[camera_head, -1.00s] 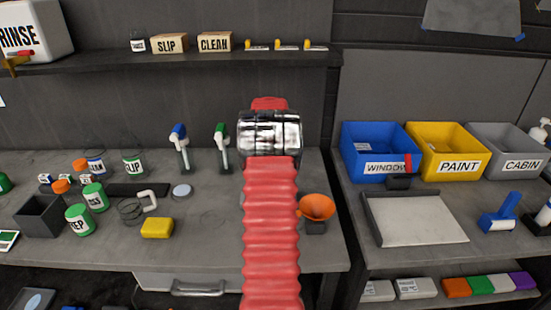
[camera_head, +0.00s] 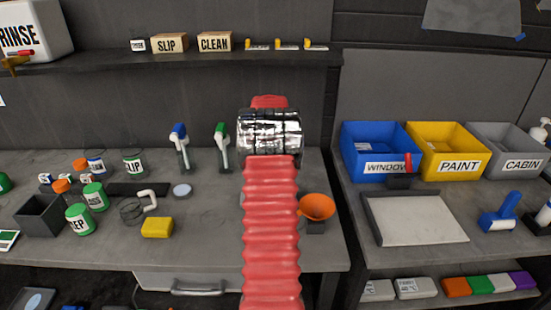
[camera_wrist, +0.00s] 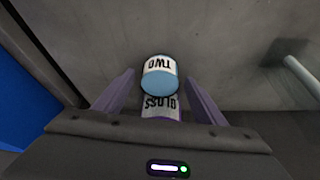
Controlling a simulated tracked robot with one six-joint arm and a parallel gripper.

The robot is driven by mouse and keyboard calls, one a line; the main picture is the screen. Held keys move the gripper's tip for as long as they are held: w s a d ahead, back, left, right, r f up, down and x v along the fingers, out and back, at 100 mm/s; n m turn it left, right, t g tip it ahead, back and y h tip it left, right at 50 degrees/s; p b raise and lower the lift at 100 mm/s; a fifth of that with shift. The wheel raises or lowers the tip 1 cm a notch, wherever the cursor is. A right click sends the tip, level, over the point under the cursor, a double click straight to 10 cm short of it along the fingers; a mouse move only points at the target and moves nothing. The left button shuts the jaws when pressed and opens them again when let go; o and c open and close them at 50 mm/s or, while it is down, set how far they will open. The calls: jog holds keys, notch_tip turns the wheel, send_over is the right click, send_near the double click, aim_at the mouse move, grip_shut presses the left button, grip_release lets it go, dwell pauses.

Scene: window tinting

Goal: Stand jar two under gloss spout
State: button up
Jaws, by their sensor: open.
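In the wrist view, a jar marked TWO (camera_wrist: 160,66) shows with its label upside down and a light blue round face toward the camera. It lies between the purple fingers of my gripper (camera_wrist: 158,80), which are open with a gap on each side. A pale label reading GLOSS (camera_wrist: 160,104), also upside down, appears just below the jar in the picture; I cannot tell what it is fixed to. In the head view, my red arm and silver cuff hide the gripper and jar.
An orange funnel (camera_head: 317,206) stands close right of my arm. A yellow sponge (camera_head: 157,227), green-lidded jars (camera_head: 79,219) and a dark box (camera_head: 40,215) are at left. Blue (camera_head: 380,152), yellow and grey bins stand on the right bench. A pale bar (camera_wrist: 301,75) shows in the wrist view.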

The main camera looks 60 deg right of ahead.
jog(key=v, duration=1.1)
jog(key=shift+s+a+r, duration=0.1)
dwell(0.6)
